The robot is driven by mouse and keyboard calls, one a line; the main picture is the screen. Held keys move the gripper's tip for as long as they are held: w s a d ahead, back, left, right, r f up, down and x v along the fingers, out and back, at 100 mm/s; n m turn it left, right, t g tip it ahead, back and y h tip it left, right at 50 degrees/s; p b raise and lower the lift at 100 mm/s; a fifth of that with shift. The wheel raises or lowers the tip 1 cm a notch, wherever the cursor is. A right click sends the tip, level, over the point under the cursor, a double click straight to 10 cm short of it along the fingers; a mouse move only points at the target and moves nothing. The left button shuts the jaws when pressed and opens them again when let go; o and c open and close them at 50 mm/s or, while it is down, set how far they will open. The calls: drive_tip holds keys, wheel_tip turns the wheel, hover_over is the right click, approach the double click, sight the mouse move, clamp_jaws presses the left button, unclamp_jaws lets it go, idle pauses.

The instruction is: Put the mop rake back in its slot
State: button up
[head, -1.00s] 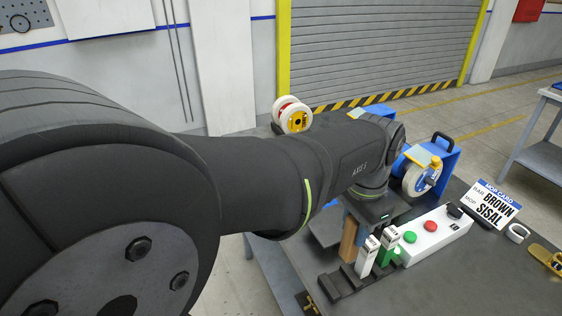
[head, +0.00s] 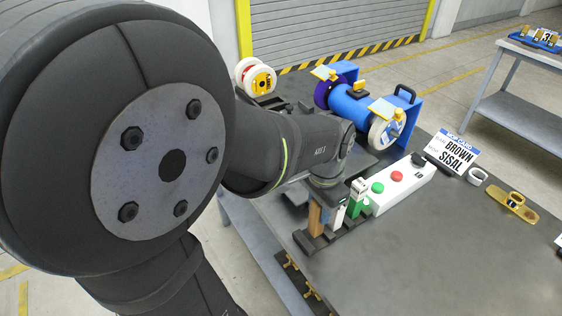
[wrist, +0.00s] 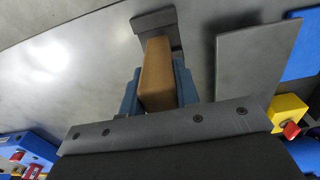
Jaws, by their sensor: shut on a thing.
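The mop rake shows as a wooden tan handle, upright under my wrist in the head view (head: 314,220) and seen along its length in the wrist view (wrist: 157,72). My gripper (wrist: 158,90) is shut on it, with blue fingers on both sides; in the head view my gripper (head: 322,206) is partly hidden by the arm. A dark piece (wrist: 155,20) shows at the handle's far end; I cannot tell whether it is the rake's head or part of the rack. The dark slotted rack (head: 312,244) lies close below. I cannot tell whether the rake is seated in it.
A white bar (head: 338,216) and a green bar (head: 356,206) stand close beside the rake. A white button box (head: 402,184) lies right of them. The blue buffing machine (head: 352,108) and a spool (head: 257,78) stand behind. The front right of the table (head: 425,250) is clear.

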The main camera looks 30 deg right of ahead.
drive_tip(key=shift+f, duration=0.5)
drive_tip(key=shift+f, duration=0.6)
drive_tip(key=o, duration=1.1)
drive_tip(key=shift+o, duration=0.2)
wheel_tip(320, 180, up, 17)
drive_tip(key=shift+r, duration=0.2)
drive_tip(key=shift+f, duration=0.15)
